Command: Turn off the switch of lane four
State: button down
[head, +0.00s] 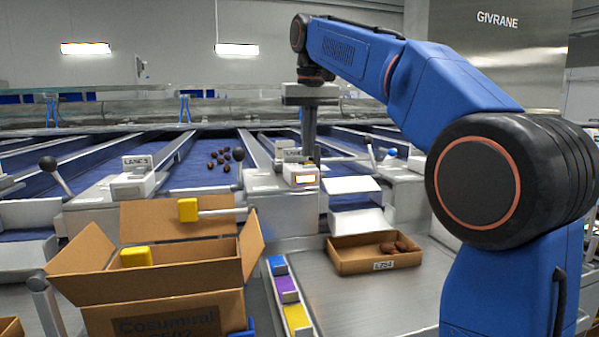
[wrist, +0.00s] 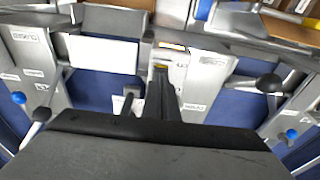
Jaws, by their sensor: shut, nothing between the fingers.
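A small pale switch box (head: 300,174) with a lit yellow-orange face stands on the lane divider at the middle of the head view. Its lit face also shows in the wrist view (wrist: 161,66), just beyond the fingertips. A label plate behind it is partly hidden by my gripper, so I cannot read its lane number. My gripper (head: 311,158) points down, shut and empty, just behind and beside the box. I cannot tell whether it touches. In the wrist view the shut fingers (wrist: 162,80) reach toward the box.
A similar box (head: 134,185) under a label like "LANE5" stands left. Dates (head: 226,160) lie on a blue belt. Ball-topped levers (head: 48,163) rise from the dividers. An open carton (head: 165,305) and a shallow box of dates (head: 345,264) stand in front.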

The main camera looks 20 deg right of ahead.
jog(key=shift+f, duration=0.7)
dwell(0.7)
notch_tip(320, 180, up, 7)
dwell(1.0)
